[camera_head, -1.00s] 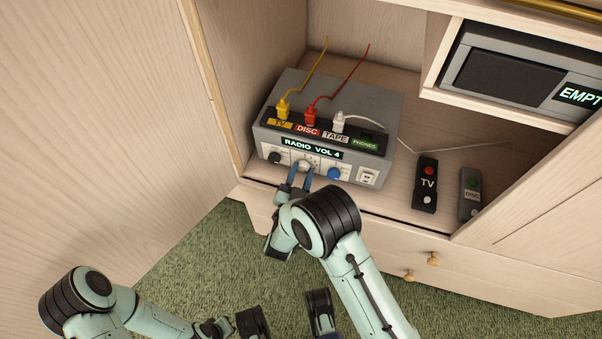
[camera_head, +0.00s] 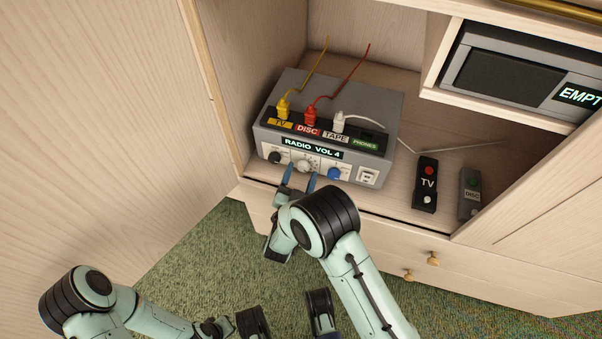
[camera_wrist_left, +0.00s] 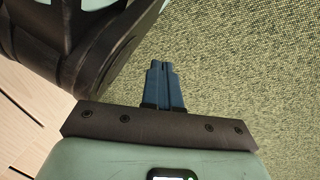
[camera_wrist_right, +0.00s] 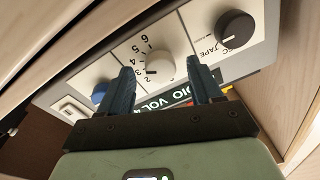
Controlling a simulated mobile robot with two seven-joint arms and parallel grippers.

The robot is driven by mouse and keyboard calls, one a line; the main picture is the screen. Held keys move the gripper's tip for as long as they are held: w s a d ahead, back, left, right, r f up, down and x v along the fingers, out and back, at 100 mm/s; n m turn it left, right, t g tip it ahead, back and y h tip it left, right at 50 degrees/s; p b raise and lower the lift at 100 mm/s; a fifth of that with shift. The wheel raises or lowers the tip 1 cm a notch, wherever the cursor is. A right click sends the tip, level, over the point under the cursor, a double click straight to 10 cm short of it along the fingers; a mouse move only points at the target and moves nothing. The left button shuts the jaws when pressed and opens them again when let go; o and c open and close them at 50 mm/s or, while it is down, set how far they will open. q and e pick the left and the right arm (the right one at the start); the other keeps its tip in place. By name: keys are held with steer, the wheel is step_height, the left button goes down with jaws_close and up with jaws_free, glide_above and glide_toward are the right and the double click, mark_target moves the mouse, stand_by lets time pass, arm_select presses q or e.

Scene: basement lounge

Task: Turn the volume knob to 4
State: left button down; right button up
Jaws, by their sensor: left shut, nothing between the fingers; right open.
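The grey radio unit (camera_head: 270,138) stands in the cabinet's open bay, and its display (camera_head: 312,148) reads "RADIO VOL 4". The pale volume knob (camera_head: 304,165) is on its front, between a black knob and a blue one. In the right wrist view the volume knob (camera_wrist_right: 160,66) has a dark pointer mark and a numbered scale beside it. My right gripper (camera_head: 299,180) is open just in front of the volume knob. Its fingers are spread to either side, apart from the knob. My left gripper (camera_wrist_left: 165,65) is shut and empty over the green carpet.
The black knob (camera_head: 275,157) and blue knob (camera_head: 334,173) flank the volume knob closely. Yellow, red and white plugs stand on top of the unit. A TV remote (camera_head: 426,184) and a DISC remote (camera_head: 470,194) lie to the right.

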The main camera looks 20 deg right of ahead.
arm_select(q)
steer(key=w+r+t+p, duration=0.1)
steer(key=w+r+p, duration=0.1)
steer(key=w+r, duration=0.2)
steer(key=shift+w+d+t, duration=0.3)
steer(key=shift+d, duration=0.05)
arm_select(e)
steer(key=r+v, duration=0.1)
steer(key=v, duration=1.1)
steer(key=shift+s+a+f, duration=0.2)
steer(key=shift+s+f, duration=0.2)
steer(key=shift+f, duration=0.1)
